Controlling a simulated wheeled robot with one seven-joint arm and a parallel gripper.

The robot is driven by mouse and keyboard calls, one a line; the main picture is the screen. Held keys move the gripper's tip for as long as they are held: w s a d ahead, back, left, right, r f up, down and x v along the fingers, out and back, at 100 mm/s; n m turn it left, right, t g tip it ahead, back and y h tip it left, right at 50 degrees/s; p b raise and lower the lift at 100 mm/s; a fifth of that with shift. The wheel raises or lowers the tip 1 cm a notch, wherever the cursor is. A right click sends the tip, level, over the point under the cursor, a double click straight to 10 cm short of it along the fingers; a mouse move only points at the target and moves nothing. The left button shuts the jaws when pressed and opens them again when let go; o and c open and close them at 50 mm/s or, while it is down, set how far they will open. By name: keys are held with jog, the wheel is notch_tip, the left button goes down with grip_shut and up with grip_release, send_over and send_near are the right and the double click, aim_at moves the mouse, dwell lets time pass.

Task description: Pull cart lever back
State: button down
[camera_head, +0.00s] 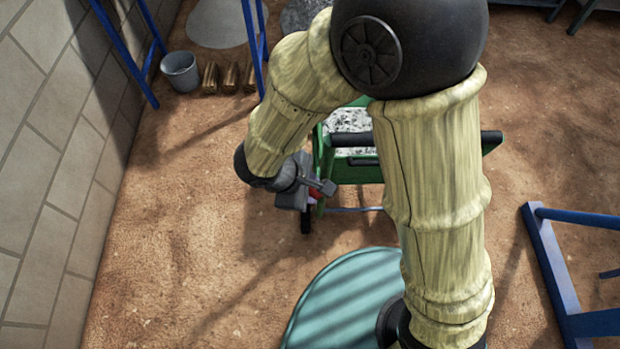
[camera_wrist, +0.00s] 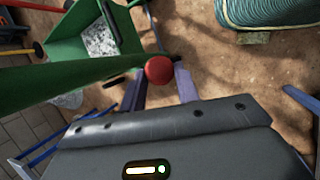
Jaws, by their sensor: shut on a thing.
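The green cart (camera_head: 360,172), with grey gravel in its bin, stands beyond my arm in the head view and is partly hidden by it. In the wrist view the cart (camera_wrist: 60,85) fills the upper left. The cart lever's round red knob (camera_wrist: 159,70) shows between my fingertips; only a small red patch (camera_head: 314,194) of it shows in the head view. My gripper (camera_head: 318,191) is shut on this knob at the cart's near left side. My gripper's two fingers (camera_wrist: 160,84) lie on either side of it. The lever's shaft is mostly hidden.
A block wall (camera_head: 45,165) runs along the left. A grey bucket (camera_head: 180,71) and brass-coloured cylinders (camera_head: 210,77) stand near blue posts at the back left. A blue frame (camera_head: 555,275) stands at the right. Brown ground left of the cart is clear.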

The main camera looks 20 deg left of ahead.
jog(key=shift+s+f, duration=0.15)
jog(key=shift+s, duration=0.05)
jog(key=c, duration=1)
grip_release()
jog(key=shift+w, duration=0.1)
jog(key=shift+c, duration=0.2)
jog(key=p+v, duration=0.4)
jog(key=v, duration=1.3)
jog(key=shift+r+p, duration=0.2)
jog(key=shift+p, duration=0.1)
